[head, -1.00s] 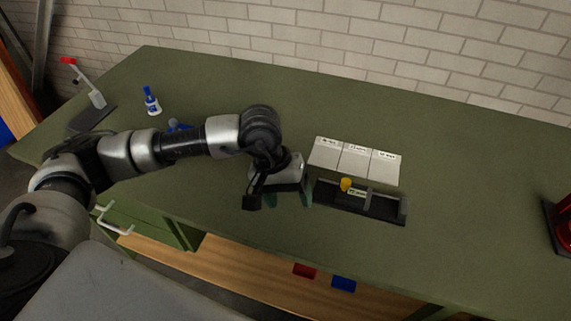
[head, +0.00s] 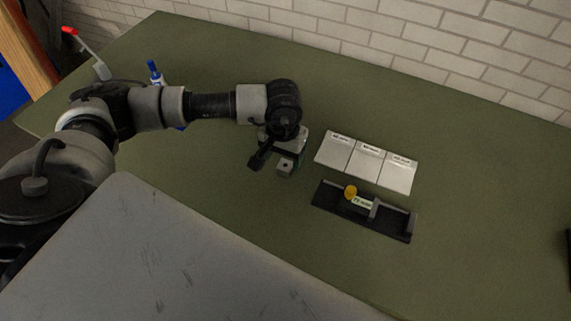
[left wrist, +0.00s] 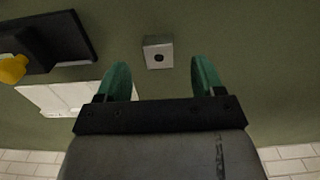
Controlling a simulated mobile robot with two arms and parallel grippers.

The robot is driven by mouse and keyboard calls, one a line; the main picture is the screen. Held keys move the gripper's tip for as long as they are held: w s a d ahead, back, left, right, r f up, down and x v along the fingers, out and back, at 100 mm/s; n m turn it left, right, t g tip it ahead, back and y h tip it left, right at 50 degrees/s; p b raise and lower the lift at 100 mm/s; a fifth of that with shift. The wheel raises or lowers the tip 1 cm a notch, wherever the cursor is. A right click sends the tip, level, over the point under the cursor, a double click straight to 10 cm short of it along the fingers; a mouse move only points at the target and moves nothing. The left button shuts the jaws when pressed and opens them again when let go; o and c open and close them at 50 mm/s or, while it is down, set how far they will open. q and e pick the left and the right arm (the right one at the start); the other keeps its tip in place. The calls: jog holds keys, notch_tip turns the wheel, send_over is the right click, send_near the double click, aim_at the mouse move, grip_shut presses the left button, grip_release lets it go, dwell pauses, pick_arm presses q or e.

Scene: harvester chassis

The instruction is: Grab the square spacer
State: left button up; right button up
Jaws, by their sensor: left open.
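The square spacer is a small grey block with a dark round hole. In the left wrist view the spacer (left wrist: 158,52) lies on the green table, just beyond the fingertips and roughly centred between them. In the head view the spacer (head: 285,167) shows just below my left gripper. My left gripper (left wrist: 160,68) is open with its two green fingers apart and nothing between them; it points down over the table. In the head view the left gripper (head: 287,150) largely hides its own fingers. My right gripper is not in view.
A black tray (head: 335,205) with a yellow knob (head: 350,191) lies right of the spacer. Three white labelled plates (head: 367,163) lie behind the tray. A blue-capped bottle (head: 155,74) stands far left, partly behind my arm.

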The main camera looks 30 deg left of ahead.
aim_at(285, 165)
pick_arm(q)
jog(key=f, duration=0.1)
jog(key=f+p, duration=0.1)
jog(key=f, duration=0.1)
jog(key=f+p, duration=0.1)
jog(key=shift+w+d+f, duration=0.1)
jog(key=shift+w+f, duration=0.1)
jog(key=shift+w, duration=0.2)
jog(key=shift+f, duration=0.45)
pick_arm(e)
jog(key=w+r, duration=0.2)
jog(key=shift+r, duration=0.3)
pick_arm(q)
jog(key=shift+c, duration=1.4)
jog(key=c, duration=0.8)
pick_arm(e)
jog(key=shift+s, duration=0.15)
